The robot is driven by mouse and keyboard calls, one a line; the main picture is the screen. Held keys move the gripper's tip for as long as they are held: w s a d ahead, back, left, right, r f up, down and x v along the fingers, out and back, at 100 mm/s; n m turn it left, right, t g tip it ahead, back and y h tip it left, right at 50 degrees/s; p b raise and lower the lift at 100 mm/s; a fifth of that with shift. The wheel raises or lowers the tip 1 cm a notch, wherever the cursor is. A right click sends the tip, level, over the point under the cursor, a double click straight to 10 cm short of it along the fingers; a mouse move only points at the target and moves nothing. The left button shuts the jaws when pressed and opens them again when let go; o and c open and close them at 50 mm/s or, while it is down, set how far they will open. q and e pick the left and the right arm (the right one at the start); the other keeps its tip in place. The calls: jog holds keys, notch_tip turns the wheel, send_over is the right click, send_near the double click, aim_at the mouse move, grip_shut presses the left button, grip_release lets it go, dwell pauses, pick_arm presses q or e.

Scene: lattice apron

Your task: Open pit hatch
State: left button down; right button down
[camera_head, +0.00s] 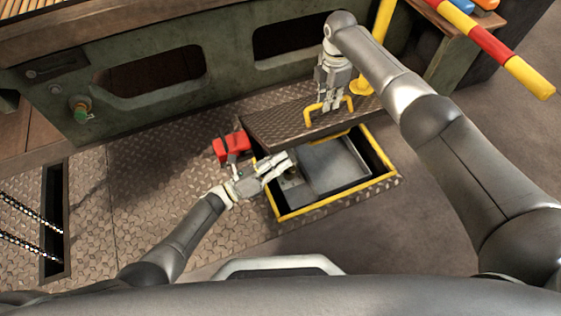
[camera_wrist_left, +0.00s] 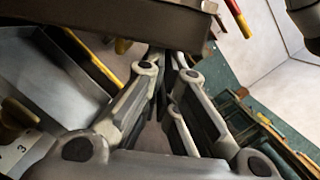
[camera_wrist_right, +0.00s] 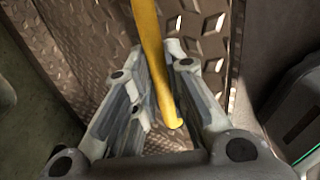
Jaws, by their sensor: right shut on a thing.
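The pit hatch lid (camera_head: 285,118) is a dark diamond-plate panel with a yellow handle (camera_head: 311,106). It stands raised over the back of the pit, exposing the front of the opening. The pit has a yellow rim (camera_head: 330,198) and a grey interior (camera_head: 333,166). My right gripper (camera_head: 333,98) is shut on the handle; the yellow bar (camera_wrist_right: 160,75) runs between its fingers in the right wrist view. My left gripper (camera_head: 285,162) is over the pit's left part, below the lid's front edge. Its fingers (camera_wrist_left: 170,65) look closed with nothing visible between them.
A red object (camera_head: 232,147) sits on the plate floor left of the pit. A green bench frame (camera_head: 225,75) stands behind. A yellow post (camera_head: 380,30) and a red-yellow bar (camera_head: 490,45) are at the right. A dark slot with chains (camera_head: 53,215) lies at far left.

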pick_arm(q)
jog(key=shift+w+a+r, duration=0.2)
jog(key=shift+w+r, duration=0.25)
pick_arm(e)
jog(key=shift+s+f, duration=0.3)
jog(key=shift+f, duration=0.2)
jog(key=c, duration=1.5)
grip_release()
jog(key=shift+f, duration=0.15)
pick_arm(q)
jog(key=shift+f, duration=0.15)
pick_arm(e)
jog(key=shift+o, duration=0.2)
jog(key=shift+w+d, duration=0.1)
pick_arm(q)
jog(key=shift+s+f, duration=0.1)
jog(key=shift+s, duration=0.05)
pick_arm(e)
jog(key=shift+r, duration=0.25)
